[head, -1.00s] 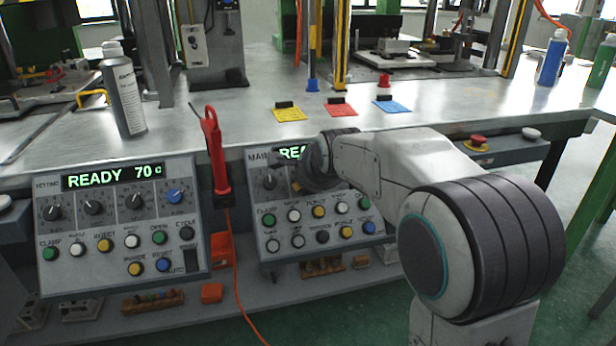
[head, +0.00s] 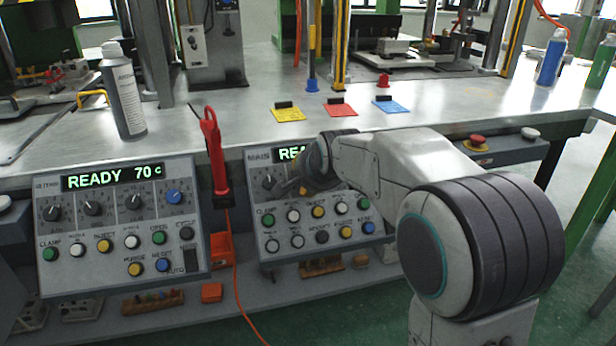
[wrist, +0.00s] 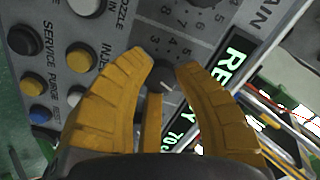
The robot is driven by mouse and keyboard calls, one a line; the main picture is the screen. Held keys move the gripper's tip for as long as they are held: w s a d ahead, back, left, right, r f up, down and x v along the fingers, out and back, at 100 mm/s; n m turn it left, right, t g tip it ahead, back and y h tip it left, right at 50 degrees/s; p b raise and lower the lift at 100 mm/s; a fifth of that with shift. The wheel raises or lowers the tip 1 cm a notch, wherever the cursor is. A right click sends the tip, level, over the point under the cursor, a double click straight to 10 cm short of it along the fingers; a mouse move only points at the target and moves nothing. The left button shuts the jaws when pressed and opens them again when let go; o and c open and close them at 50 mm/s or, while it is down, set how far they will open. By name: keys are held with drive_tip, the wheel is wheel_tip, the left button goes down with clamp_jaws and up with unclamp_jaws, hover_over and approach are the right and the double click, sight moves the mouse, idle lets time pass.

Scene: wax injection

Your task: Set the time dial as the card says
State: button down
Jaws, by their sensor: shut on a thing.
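My gripper (wrist: 164,72) has yellow fingers on either side of a grey dial (wrist: 160,78) on the right control panel, shut on it. The dial's name and most of its scale are hidden by the fingers. In the head view my gripper (head: 303,190) covers the middle of the right control panel (head: 262,222). One dark dial (head: 268,181) shows at its left. A yellow card (head: 288,115), a red card (head: 340,110) and a blue card (head: 390,107) lie on the bench, their writing too small to read.
The left control panel (head: 60,270) reads READY 70 C. A red tool (head: 214,155) with an orange cord stands between the panels. Coloured push buttons lie below the dials. A grey bottle (head: 123,90) stands on the bench (head: 235,105).

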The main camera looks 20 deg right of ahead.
drive_tip(key=n, duration=0.5)
drive_tip(key=shift+f+n, duration=0.1)
drive_tip(key=shift+n, duration=0.2)
drive_tip(key=n, duration=0.4)
drive_tip(key=shift+n, duration=0.3)
drive_tip(key=shift+f, duration=0.1)
drive_tip(key=c, duration=0.9)
unclamp_jaws()
drive_tip(key=shift+s+r, duration=0.35)
drive_tip(key=shift+r, duration=0.2)
drive_tip(key=v, duration=1.1)
drive_tip(key=shift+f, duration=0.15)
